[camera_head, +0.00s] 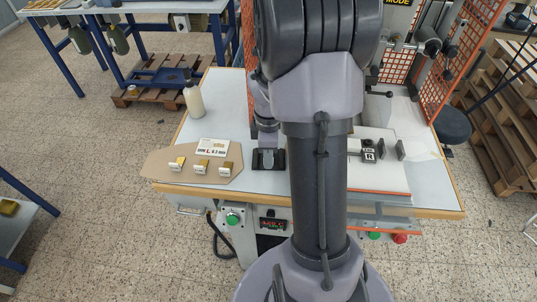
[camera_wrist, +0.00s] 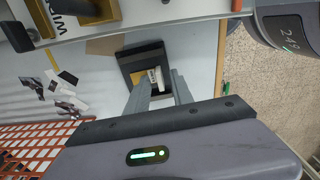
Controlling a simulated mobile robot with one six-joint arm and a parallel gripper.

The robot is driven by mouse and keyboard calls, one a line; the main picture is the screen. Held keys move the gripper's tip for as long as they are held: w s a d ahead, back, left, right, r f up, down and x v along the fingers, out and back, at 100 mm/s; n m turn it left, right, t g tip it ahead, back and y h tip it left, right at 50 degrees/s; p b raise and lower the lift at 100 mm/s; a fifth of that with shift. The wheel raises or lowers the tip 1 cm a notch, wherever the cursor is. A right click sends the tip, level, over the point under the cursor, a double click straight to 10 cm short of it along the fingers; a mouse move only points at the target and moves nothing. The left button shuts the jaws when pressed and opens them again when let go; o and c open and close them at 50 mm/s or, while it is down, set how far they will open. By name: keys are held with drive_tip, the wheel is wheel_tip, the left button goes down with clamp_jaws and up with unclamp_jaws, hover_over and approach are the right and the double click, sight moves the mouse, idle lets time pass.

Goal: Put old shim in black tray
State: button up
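The black tray (camera_wrist: 152,51) lies on the light table ahead of my gripper in the wrist view. It also shows in the head view (camera_head: 281,160), just left of my arm. A small brown-gold piece (camera_wrist: 138,77), which looks like a shim, lies within the tray. A pale strip with dark marks (camera_wrist: 157,79) shows beside it, partly between my fingers; I cannot tell whether it is a label. My gripper (camera_wrist: 161,82) is over the near side of the tray, its fingers apart with a gap between them. I cannot tell whether its fingertips touch the tray.
A tan board (camera_head: 161,165) with several brass-coloured pieces and a shim sign (camera_head: 212,147) lies left of the tray. A pale bottle (camera_head: 194,101) stands behind it. An orange mesh guard (camera_wrist: 35,148) and the press are close by. Small blocks (camera_head: 368,155) lie right of my arm.

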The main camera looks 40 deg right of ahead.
wheel_tip(320, 180, up, 12)
drive_tip(key=p, duration=0.4)
drive_tip(key=a+r+m+t, duration=0.2)
drive_tip(key=a+r+m, duration=0.2)
drive_tip(key=a+r, duration=0.5)
drive_tip(key=s+a+r+m+t+y, duration=0.1)
drive_tip(key=s+a+r+m+t, duration=0.1)
drive_tip(key=s+a+m, duration=0.5)
drive_tip(key=s+a+r+m+t+y, duration=0.1)
drive_tip(key=s+a+m+t, duration=0.2)
drive_tip(key=a, duration=0.7)
wheel_tip(320, 180, down, 12)
drive_tip(key=g+b, duration=0.1)
drive_tip(key=b, duration=1.1)
drive_tip(key=shift+s+d, duration=0.15)
drive_tip(key=shift+s, duration=0.25)
